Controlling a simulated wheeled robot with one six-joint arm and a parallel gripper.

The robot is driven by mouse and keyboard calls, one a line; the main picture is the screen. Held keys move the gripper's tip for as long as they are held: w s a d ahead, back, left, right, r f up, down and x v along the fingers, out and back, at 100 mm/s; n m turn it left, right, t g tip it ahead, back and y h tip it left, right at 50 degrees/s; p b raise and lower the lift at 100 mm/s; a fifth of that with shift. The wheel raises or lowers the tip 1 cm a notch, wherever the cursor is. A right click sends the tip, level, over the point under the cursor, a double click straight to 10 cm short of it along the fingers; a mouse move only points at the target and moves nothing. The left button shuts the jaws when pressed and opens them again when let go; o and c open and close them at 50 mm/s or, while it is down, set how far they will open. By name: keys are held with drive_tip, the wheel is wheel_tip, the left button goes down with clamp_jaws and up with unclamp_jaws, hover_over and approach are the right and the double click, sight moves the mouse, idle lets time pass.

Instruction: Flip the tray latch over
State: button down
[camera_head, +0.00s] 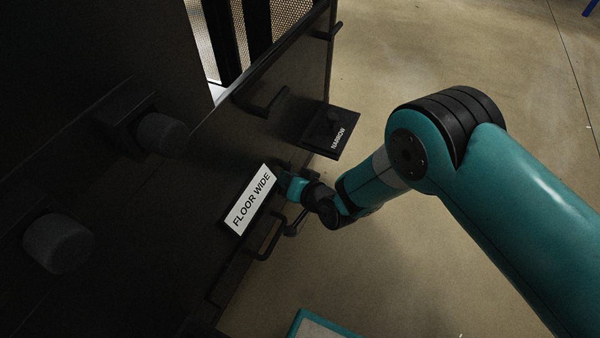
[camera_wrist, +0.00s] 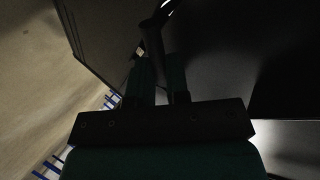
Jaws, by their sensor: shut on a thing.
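My gripper (camera_wrist: 158,68) shows in the wrist view with its two dark fingers on either side of a slim dark lever, which looks like the tray latch (camera_wrist: 152,38). It is shut on this lever. The lever's upper end bends to the right near the top of the picture. In the head view my gripper (camera_head: 284,178) is at the dark rack front, by the upper right corner of the white "FLOOR WIDE" label (camera_head: 250,200). There the fingertips and the latch are too dark and small to make out.
A dark "NARROW" plate (camera_head: 331,130) sticks out above and right of my gripper. A dark handle (camera_head: 262,240) lies below the label. Two round knobs (camera_head: 58,243) (camera_head: 162,134) stand out at left. Open concrete floor (camera_head: 390,50) lies to the right. A teal-edged object (camera_head: 318,325) is at the bottom.

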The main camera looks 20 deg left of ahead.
drive_tip(key=shift+s+r+m+g+h+p, duration=0.15)
drive_tip(key=shift+r+m+g, duration=0.2)
drive_tip(key=shift+m+g, duration=0.5)
drive_tip(key=shift+w+r+m+g+h+p, duration=0.1)
drive_tip(key=shift+r+m+g, duration=0.25)
drive_tip(key=shift+m+g, duration=0.5)
drive_tip(key=shift+s+r+m+g+h+p, duration=0.15)
drive_tip(key=shift+r+m+g, duration=0.2)
drive_tip(key=shift+m+g, duration=0.45)
drive_tip(key=shift+r+g, duration=0.1)
drive_tip(key=shift+g, duration=0.2)
drive_tip(key=c, duration=1.1)
unclamp_jaws()
drive_tip(key=shift+w, duration=0.1)
drive_tip(key=p+v, duration=0.6)
drive_tip(key=v, duration=1.1)
drive_tip(key=shift+d+p, duration=0.2)
drive_tip(key=shift+p, duration=0.15)
drive_tip(key=shift+r, duration=0.15)
